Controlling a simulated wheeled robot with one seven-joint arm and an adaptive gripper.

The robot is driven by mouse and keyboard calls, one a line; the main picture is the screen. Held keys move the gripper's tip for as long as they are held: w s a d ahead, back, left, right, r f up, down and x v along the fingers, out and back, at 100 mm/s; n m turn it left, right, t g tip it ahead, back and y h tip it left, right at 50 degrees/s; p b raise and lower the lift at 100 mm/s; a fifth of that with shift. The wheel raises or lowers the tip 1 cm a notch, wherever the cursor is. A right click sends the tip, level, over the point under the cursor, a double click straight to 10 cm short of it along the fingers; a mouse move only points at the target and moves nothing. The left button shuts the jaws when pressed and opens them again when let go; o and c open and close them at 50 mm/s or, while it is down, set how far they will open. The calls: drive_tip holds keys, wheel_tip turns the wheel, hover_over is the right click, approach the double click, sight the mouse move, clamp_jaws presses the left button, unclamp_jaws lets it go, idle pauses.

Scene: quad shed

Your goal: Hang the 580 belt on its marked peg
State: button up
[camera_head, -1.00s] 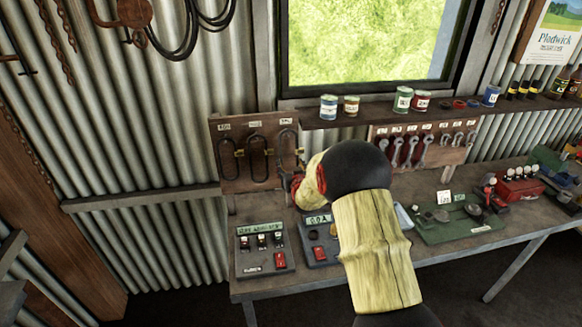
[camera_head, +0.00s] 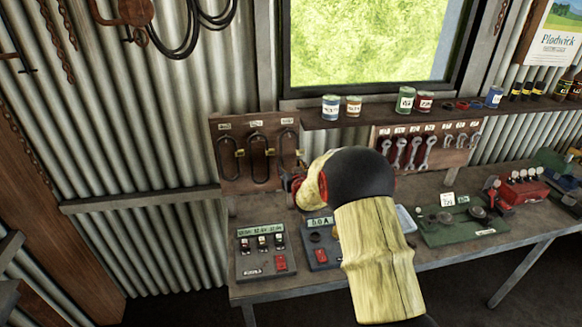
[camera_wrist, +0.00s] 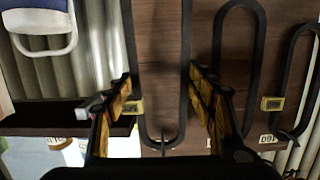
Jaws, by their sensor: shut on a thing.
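Three black belts hang in long loops on the brown peg board (camera_head: 240,185) in the head view: a left belt (camera_head: 221,158), a middle belt (camera_head: 250,160) and a right belt (camera_head: 280,150). White labels sit above them, too small to read surely. My gripper (camera_head: 297,185) is at the lower part of the right belt. In the wrist view, turned upside down, my gripper (camera_wrist: 161,80) is shut on this belt (camera_wrist: 146,130), one finger at each long side. A dark peg (camera_wrist: 165,140) shows at its looped end. A yellow tag (camera_wrist: 134,106) sits beside the left finger.
A wrench board (camera_head: 450,157) is to the right, below a shelf (camera_head: 385,117) with cans. Two testers, one grey (camera_head: 265,262) and one dark (camera_head: 322,257), stand on the bench below. A green tray (camera_head: 440,235) lies further right.

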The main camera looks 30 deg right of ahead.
drive_tip(key=o, duration=1.3)
drive_tip(key=shift+s, duration=0.15)
drive_tip(key=v, duration=1.2)
drive_tip(key=s+a+f+g+y+b, duration=0.1)
drive_tip(key=s+a+f+g, duration=0.1)
drive_tip(key=s+f+g, duration=0.35)
drive_tip(key=s+a+f+g+y, duration=0.1)
drive_tip(key=s+a+f+g, duration=0.2)
drive_tip(key=s+f, duration=0.45)
drive_tip(key=s+a+r+n+b, duration=0.1)
drive_tip(key=s+a+b, duration=0.3)
drive_tip(key=s, duration=0.5)
drive_tip(key=s+a+r+n+y+b, duration=0.1)
drive_tip(key=s+a+r+b, duration=0.3)
drive_tip(key=s, duration=0.5)
drive_tip(key=s+a+r+n+g+y+b, duration=0.1)
drive_tip(key=s+a+r+b, duration=0.2)
drive_tip(key=s+a+b, duration=0.2)
drive_tip(key=shift+s+a+r+b, duration=0.1)
drive_tip(key=shift+s+a, duration=0.25)
drive_tip(key=shift+s, duration=0.35)
drive_tip(key=shift+s+a+r+b, duration=0.15)
drive_tip(key=shift+s+a, duration=0.25)
drive_tip(key=shift+s, duration=0.25)
drive_tip(key=shift+s+a+f+b, duration=0.1)
drive_tip(key=shift+s+a, duration=0.25)
drive_tip(key=shift+s, duration=0.35)
